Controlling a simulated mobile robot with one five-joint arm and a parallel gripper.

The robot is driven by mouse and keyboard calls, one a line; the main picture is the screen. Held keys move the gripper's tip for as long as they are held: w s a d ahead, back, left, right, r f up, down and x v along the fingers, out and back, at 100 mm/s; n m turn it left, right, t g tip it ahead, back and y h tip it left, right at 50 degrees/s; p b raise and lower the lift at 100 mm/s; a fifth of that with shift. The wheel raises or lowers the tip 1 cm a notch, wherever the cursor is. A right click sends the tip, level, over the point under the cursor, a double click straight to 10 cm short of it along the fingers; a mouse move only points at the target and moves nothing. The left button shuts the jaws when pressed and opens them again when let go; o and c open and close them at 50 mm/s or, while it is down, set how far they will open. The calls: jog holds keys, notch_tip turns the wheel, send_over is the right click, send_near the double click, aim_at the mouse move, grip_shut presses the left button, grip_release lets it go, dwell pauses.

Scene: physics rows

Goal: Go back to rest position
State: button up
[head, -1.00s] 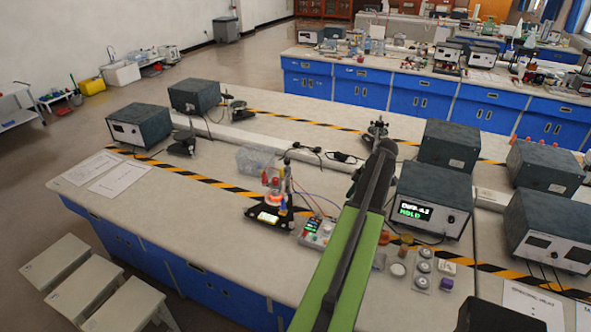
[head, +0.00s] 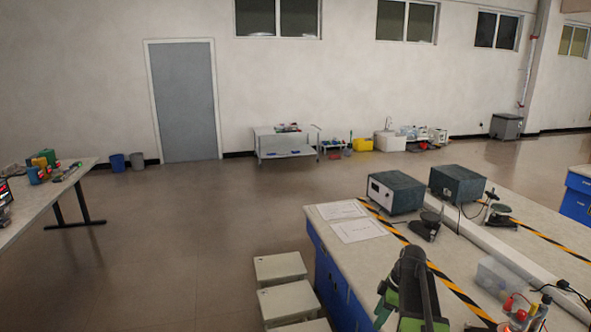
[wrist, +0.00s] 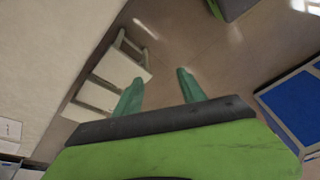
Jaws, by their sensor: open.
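My gripper (wrist: 158,88) shows in the wrist view with two teal fingers spread apart and nothing between them. Beyond the fingers is brown floor. In the head view my green and black arm is at the bottom, right of centre, in front of the lab bench (head: 352,252). The fingertips cannot be made out clearly there.
White stools (head: 280,267) stand at the bench's left end; they also show in the wrist view (wrist: 125,65). Two dark instrument boxes (head: 395,192) and a clear bin (head: 497,277) are on the bench. Another table (head: 50,200) is at left. Open floor (head: 190,240) lies between.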

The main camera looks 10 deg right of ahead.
jog(key=s+a+f+m+g+h, duration=0.1)
jog(key=s+a+f, duration=0.1)
jog(key=a, duration=2.1)
jog(key=s+m, duration=0.1)
jog(key=m, duration=0.2)
jog(key=s+a+m+h, duration=0.1)
jog(key=s+m, duration=0.1)
jog(key=m, duration=0.2)
jog(key=s+a+m+h+b, duration=0.1)
jog(key=s+m, duration=0.1)
jog(key=m, duration=0.2)
jog(key=shift+f, duration=0.2)
